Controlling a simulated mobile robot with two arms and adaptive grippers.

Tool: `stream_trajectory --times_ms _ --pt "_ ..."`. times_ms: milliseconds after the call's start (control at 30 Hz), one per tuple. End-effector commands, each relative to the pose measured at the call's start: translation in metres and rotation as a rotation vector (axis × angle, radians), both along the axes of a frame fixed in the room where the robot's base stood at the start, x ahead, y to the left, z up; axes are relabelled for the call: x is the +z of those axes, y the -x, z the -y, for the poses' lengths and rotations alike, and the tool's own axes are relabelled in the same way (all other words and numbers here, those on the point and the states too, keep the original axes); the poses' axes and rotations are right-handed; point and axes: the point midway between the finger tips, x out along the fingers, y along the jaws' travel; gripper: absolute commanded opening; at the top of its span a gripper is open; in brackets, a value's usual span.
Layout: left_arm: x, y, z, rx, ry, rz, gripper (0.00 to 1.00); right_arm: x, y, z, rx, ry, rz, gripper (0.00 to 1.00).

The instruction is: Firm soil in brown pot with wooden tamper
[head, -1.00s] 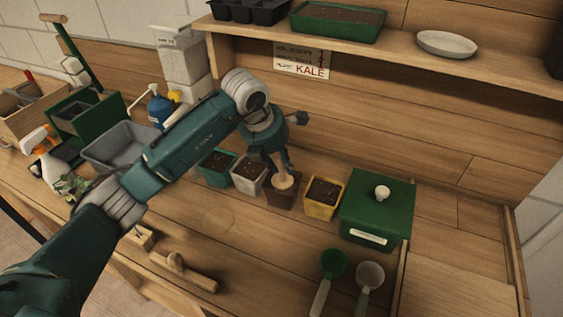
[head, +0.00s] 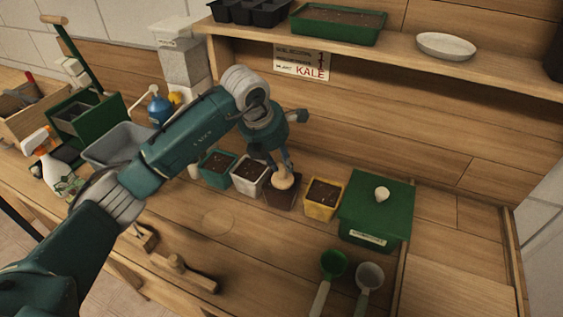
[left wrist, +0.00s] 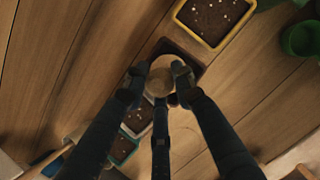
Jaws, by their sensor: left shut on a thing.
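The brown pot (head: 285,194) stands on the bench between a white pot (head: 250,174) and a yellow pot (head: 323,199). My left gripper (head: 279,166) is above it, shut on the pale wooden tamper (head: 283,180). In the left wrist view the tamper (left wrist: 159,82) is between the two fingertips and over the brown pot (left wrist: 190,57). Its lower end is down at the pot; whether it touches the soil I cannot tell. The tamper and fingers hide most of the brown pot's inside. My right gripper is not in view.
A teal pot (head: 216,168) stands left of the white pot. A green lidded box (head: 376,212) stands right of the yellow pot. A green scoop (head: 332,266), a white scoop (head: 368,277) and a wooden mallet-like tool (head: 184,271) lie at the front. The right bench is bare.

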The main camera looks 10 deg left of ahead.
Motion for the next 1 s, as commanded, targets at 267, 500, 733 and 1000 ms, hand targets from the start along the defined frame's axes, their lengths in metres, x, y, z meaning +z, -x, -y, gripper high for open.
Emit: stream_trajectory --times_ms 267,500,733,1000 --pt "0.023 -0.001 0.0 0.0 -0.001 0.003 0.05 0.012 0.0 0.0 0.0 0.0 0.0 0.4" --pt "0.04 -0.001 0.0 0.0 -0.001 0.003 0.05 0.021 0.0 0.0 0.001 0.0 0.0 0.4" --pt "0.056 -0.001 0.0 0.001 0.0 0.003 0.05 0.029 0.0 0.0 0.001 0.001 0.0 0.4" --pt "0.073 -0.001 0.0 -0.001 0.0 0.002 0.05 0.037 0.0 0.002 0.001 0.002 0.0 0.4"
